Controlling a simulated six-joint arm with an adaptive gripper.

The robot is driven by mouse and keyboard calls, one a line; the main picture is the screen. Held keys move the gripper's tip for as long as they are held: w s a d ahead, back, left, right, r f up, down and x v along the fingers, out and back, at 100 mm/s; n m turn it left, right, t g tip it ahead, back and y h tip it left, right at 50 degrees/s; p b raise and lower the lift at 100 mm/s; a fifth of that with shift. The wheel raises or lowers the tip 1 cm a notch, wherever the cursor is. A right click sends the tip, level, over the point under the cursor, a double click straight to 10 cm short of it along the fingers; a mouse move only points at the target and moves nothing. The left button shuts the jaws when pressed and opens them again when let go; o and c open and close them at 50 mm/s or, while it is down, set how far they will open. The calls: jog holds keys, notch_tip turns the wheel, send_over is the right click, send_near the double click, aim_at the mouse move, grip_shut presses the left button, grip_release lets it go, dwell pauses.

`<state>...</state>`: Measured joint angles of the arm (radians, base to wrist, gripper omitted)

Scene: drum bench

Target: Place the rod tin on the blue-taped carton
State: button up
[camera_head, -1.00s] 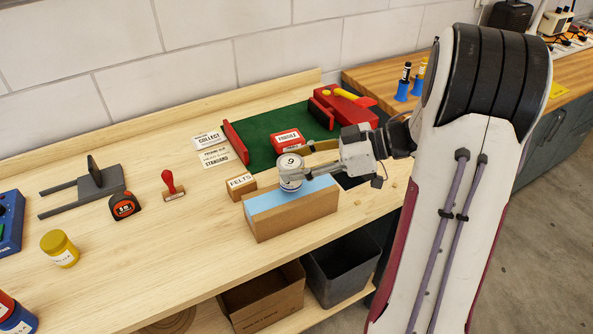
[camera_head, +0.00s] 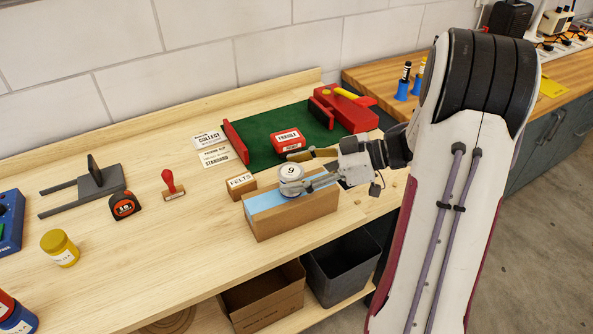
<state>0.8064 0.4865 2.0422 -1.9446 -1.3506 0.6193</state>
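The rod tin (camera_head: 291,174), a small round tin with a white lid marked 9, stands upright on the blue-taped carton. The carton (camera_head: 299,218) is a long brown box with a light-blue strip along its top, near the bench's front edge. The tin sits on the blue strip, toward its middle. My gripper (camera_head: 308,171) is just right of the tin with its fingers spread apart. One finger is behind the tin and the other is low beside its right side. Whether a finger still touches the tin is hard to tell.
A felts box (camera_head: 240,186) stands close left of the carton. Behind are a green mat (camera_head: 263,144), a red fragile box (camera_head: 287,141) and a red tool (camera_head: 346,108). A stamp (camera_head: 172,184) and tape measure (camera_head: 124,205) lie left.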

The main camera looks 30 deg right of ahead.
jog(key=shift+r, duration=0.15)
jog(key=v, duration=1.2)
dwell(0.7)
jog(key=w+r+m+t+h, duration=0.65)
jog(key=w+r+h, duration=0.65)
jog(key=r, duration=0.4)
jog(key=s+a+f+m+g, duration=0.1)
jog(key=s+a+f+g, duration=0.2)
jog(key=s+a, duration=0.4)
jog(key=s+a+f+m+g+y, duration=0.1)
jog(key=s+a+f, duration=0.5)
jog(key=s, duration=0.6)
jog(key=s+a+f+m+g+y, duration=0.1)
jog(key=s+a+f+g, duration=0.3)
jog(key=s+a, duration=0.4)
jog(key=shift+s+f+m+g, duration=0.4)
jog(key=shift+s+m, duration=0.25)
jog(key=shift+s, duration=0.5)
